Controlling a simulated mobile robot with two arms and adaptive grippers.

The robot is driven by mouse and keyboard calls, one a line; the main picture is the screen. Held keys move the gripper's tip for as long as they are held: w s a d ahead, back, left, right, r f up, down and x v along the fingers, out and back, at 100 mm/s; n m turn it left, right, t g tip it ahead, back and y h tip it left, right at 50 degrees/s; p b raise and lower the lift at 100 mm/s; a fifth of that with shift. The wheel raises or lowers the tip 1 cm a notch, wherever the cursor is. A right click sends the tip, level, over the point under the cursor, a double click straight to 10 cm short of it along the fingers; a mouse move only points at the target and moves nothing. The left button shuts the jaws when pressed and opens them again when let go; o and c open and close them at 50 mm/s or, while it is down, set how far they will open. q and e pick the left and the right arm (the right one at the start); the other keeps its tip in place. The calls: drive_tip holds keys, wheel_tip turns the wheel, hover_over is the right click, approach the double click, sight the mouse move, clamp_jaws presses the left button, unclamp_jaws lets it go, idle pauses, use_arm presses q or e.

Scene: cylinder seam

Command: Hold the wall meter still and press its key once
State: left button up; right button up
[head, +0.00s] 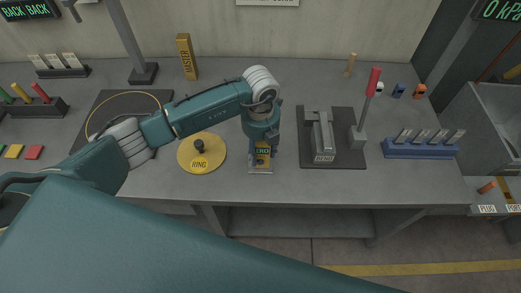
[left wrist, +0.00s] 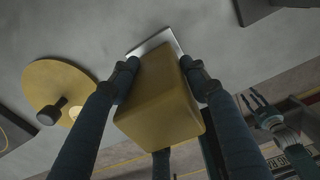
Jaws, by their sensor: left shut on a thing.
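My left gripper (head: 262,146) points down at the bench and is shut on a yellow block marked ZERO (head: 262,160). In the left wrist view the yellow block (left wrist: 160,100) sits between my two fingers (left wrist: 166,82), with a pale metal plate (left wrist: 154,42) at its far end. A dark display with green digits reading 0 kPa (head: 497,10) is cut off at the top right; I cannot tell whether it is the wall meter. No key shows clearly. A pronged shape at the right of the left wrist view may be my right gripper (left wrist: 262,108); its fingers are unclear.
A yellow RING disc with a black knob (head: 201,153) lies left of the block. A blue rack (head: 420,150) is farther right. The bench's front edge is close.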

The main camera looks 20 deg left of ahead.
idle(0.3)
drive_tip(key=shift+w, duration=0.1)
clamp_jaws()
idle(1.0)
drive_tip(key=w+a+r+n+t+y, duration=0.1)
drive_tip(key=w+a+r, duration=0.35)
drive_tip(key=w, duration=0.35)
drive_tip(key=w+a+r+t+y, duration=0.1)
drive_tip(key=w+a+r+t, duration=0.1)
drive_tip(key=w+a+r, duration=0.4)
drive_tip(key=w+a+r+n+t+y, duration=0.1)
drive_tip(key=w+a+r, duration=0.2)
drive_tip(key=w, duration=0.6)
drive_tip(key=w+a+r+n+t+y, duration=0.1)
drive_tip(key=w+a+r+y, duration=0.1)
drive_tip(key=a+r, duration=0.8)
drive_tip(key=w+a+r+n+t+y, duration=0.1)
drive_tip(key=a+r+y, duration=0.4)
drive_tip(key=r, duration=1.2)
drive_tip(key=w+a+n, duration=0.1)
drive_tip(key=a, duration=0.3)
drive_tip(key=shift+w+a+r+n, duration=0.15)
drive_tip(key=shift+a+r+n, duration=0.15)
drive_tip(key=shift+a, duration=0.05)
